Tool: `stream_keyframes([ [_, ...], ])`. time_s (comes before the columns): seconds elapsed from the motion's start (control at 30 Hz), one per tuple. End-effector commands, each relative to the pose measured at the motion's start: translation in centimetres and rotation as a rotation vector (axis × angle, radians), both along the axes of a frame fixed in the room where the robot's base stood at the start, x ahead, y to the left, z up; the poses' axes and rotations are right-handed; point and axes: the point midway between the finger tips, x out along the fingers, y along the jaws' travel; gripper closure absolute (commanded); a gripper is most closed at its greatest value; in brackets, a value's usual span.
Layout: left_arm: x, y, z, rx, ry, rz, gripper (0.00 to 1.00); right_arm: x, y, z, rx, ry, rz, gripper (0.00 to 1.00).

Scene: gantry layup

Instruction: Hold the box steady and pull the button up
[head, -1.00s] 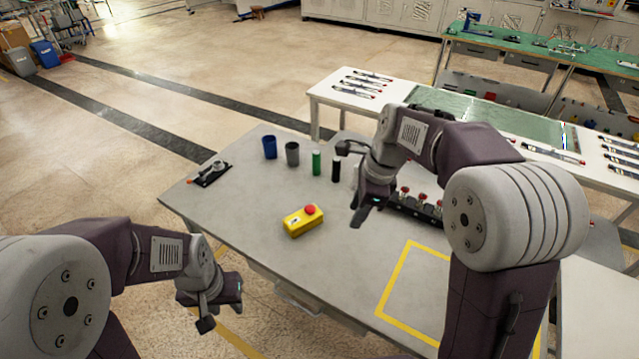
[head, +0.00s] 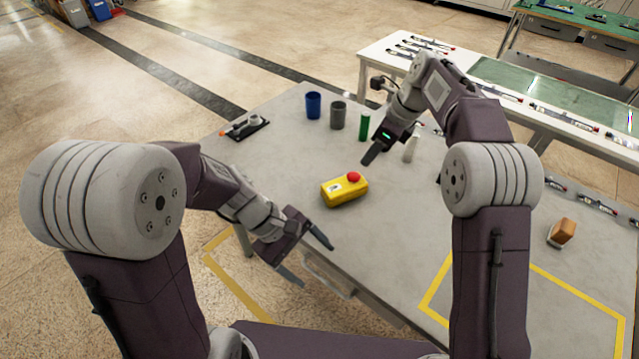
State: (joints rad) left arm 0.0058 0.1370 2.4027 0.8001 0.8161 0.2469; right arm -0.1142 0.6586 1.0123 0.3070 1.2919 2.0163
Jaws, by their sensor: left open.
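A yellow box (head: 343,191) lies on the grey table with a red button (head: 353,177) on its top right end. My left gripper (head: 318,262) is open and empty. It is at the table's front edge, lower left of the box and apart from it. My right gripper (head: 371,156) is above and right of the box, apart from it. Its fingers are seen side-on, so I cannot tell whether they are open.
On the grey table (head: 290,165), a blue cup (head: 313,105), a grey cup (head: 338,115) and a green cylinder (head: 364,126) stand behind the box. A black tool holder (head: 247,127) lies at the left. A brown-orange block (head: 562,231) is at the right.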

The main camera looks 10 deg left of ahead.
Motion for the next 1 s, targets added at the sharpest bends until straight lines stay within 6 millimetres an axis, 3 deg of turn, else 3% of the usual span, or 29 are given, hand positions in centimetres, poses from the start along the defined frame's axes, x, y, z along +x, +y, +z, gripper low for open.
stream_keyframes([
  [0.1,5.4,-3.7,2.5,-0.282,0.140,0.330,0.20,0.0,0.0,0.0,0.000,0.000,0.000,0.64],
  [0.17,9.0,-4.4,3.7,-0.430,0.197,0.496,0.20,0.0,0.0,0.0,0.000,0.000,0.000,0.64],
  [0.3,17.2,-2.2,4.5,-0.697,0.267,0.820,0.20,0.0,0.0,0.0,0.000,0.000,0.000,0.64],
  [0.37,19.2,-0.5,3.6,-0.744,0.279,0.912,0.20,0.0,0.0,0.0,0.000,0.000,0.000,0.64],
  [0.5,19.8,1.8,0.5,-0.747,0.325,1.003,0.20,0.0,0.0,0.0,0.000,0.000,0.000,0.64],
  [0.67,19.8,2.6,-0.1,-0.747,0.333,1.026,0.20,0.0,0.0,0.0,0.000,0.000,0.000,0.64],
  [0.8,20.3,1.8,-0.5,-0.745,0.335,1.024,0.20,0.0,0.0,0.0,0.000,0.000,0.000,0.64],
  [1.0,22.2,-1.4,-2.0,-0.743,0.336,1.021,0.20,0.0,0.0,0.0,0.000,0.000,0.000,0.64],
])
